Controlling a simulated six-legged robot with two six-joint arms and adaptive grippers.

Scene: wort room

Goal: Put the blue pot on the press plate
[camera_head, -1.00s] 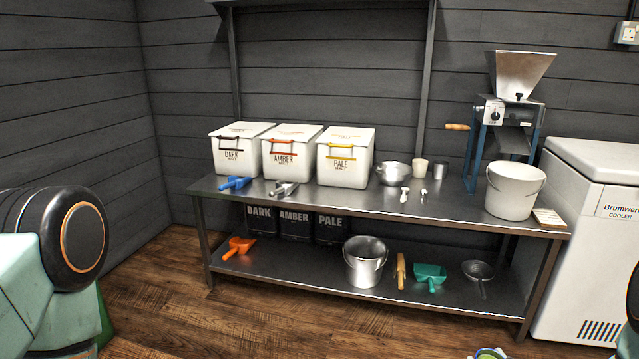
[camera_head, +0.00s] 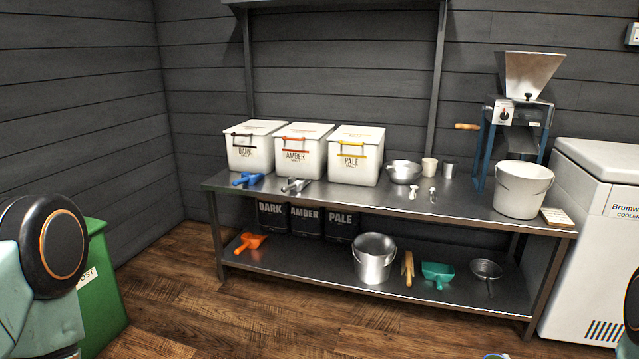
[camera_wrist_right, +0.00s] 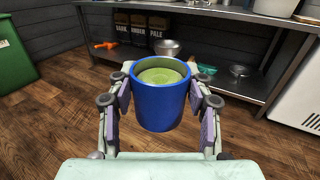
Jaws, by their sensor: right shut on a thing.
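The blue pot (camera_wrist_right: 160,105) is in the right wrist view, upright between the fingers of my right gripper (camera_wrist_right: 160,104). The gripper is shut on it, with a finger pad on each side. A pale green round thing shows inside the pot's mouth. In the head view only a sliver of something blue and green (camera_head: 496,356) shows at the bottom edge. My left gripper is not in view; only part of my left arm shows at the left. I see no press plate in either view.
A steel bench (camera_head: 380,200) stands ahead with malt boxes, a white bucket (camera_head: 522,190) and a mill (camera_head: 520,100). Its lower shelf holds a steel pail (camera_head: 374,262) and scoops. A white cooler (camera_head: 600,240) stands right, a green bin (camera_head: 100,285) left. The wooden floor between is clear.

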